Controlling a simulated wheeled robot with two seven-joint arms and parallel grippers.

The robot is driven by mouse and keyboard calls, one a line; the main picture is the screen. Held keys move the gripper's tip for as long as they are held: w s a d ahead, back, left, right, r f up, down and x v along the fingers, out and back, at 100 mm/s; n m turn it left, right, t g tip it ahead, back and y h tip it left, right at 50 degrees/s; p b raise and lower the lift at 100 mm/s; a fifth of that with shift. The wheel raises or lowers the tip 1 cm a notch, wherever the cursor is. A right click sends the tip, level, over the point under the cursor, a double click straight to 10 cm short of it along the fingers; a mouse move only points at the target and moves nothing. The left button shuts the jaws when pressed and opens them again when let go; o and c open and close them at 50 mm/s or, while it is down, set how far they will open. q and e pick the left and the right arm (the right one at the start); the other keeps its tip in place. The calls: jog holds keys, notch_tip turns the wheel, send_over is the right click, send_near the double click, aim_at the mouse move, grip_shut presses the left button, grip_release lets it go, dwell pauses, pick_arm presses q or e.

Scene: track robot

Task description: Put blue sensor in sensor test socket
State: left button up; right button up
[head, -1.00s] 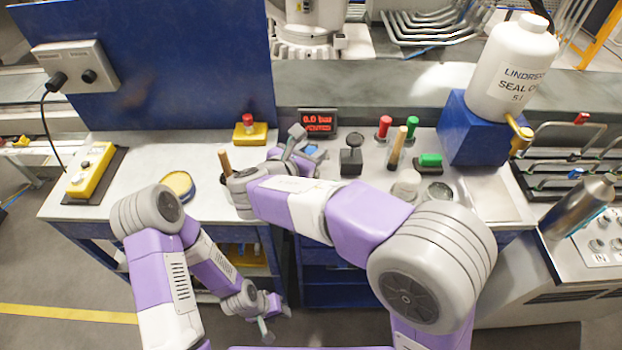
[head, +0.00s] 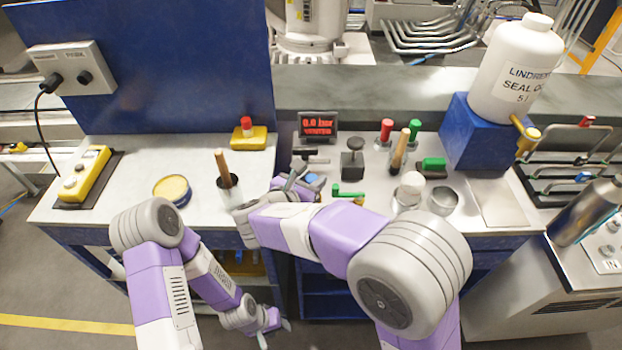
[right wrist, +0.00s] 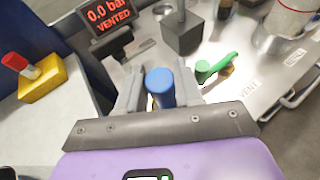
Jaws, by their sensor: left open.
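The blue sensor (right wrist: 160,84) has a round blue top and sits between the two fingers of my right gripper (right wrist: 160,92) in the right wrist view. In the head view a bit of its blue (head: 314,180) shows at the fingers of my right gripper (head: 298,182), above the front part of the bench. The fingers are close on both its sides. Its lower end is hidden. I cannot make out the sensor test socket; the gripper and arm cover part of the bench there. My left gripper (head: 272,330) is open and empty, low in front of the bench.
A display (head: 318,125) reads 0.0 bar, vented; a black-handled lever (head: 310,153) lies before it. A green lever (head: 348,192) is right of my right gripper. A black-knobbed block (head: 353,160), metal cups (head: 443,200) and a wooden-handled tool in a pot (head: 228,178) stand nearby.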

jog(key=o, duration=0.4)
jog(key=shift+o, duration=0.2)
jog(key=shift+s+a+r, duration=0.15)
jog(key=shift+r, duration=0.3)
jog(key=p+v, duration=0.3)
jog(key=v, duration=0.8)
jog(key=shift+s+a, duration=0.15)
jog(key=shift+s, duration=0.15)
jog(key=shift+f, duration=0.1)
